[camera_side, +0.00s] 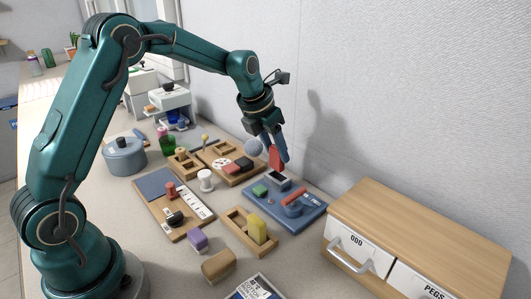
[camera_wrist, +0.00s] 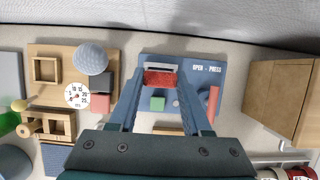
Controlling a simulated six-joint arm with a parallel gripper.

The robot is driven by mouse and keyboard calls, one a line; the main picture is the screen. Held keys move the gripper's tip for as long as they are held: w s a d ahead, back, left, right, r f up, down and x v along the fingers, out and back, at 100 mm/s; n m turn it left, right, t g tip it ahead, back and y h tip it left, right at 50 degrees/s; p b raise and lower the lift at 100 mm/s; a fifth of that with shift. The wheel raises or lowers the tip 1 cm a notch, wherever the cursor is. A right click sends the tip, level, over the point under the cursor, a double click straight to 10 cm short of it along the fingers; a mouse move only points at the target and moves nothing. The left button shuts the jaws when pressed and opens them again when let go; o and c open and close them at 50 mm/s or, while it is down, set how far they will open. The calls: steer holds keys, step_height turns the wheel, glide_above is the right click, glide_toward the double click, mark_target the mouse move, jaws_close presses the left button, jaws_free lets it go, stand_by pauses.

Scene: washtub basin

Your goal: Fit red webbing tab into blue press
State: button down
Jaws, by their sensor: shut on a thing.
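My gripper (camera_side: 276,155) is shut on the red webbing tab (camera_side: 275,158) and holds it upright above the blue press (camera_side: 317,209). The tab also shows between the fingertips in the wrist view (camera_wrist: 160,77). The press carries a light-framed dark opening (camera_side: 278,179) near its back left, just below the tab. In the wrist view that light frame (camera_wrist: 161,66) shows just past the tab, and the tab covers part of it. The side view shows a gap between tab and press. The press (camera_wrist: 207,80) bears the words "OPEN - PRESS", a green block (camera_wrist: 157,103) and a red bar (camera_wrist: 213,103).
A wooden drawer cabinet (camera_side: 420,220) stands right of the press. A wooden tray with a grey ball (camera_wrist: 91,59) and blocks lies left of it. A wooden holder with a yellow block (camera_side: 257,229) is in front. The wall is close behind.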

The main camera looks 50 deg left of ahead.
mark_target(275, 160)
steer(key=shift+w+d+f, duration=0.1)
steer(key=shift+d+f, duration=0.05)
steer(key=shift+f, duration=1.95)
steer(key=shift+f, duration=0.1)
steer(key=shift+c, duration=1.7)
jaws_free()
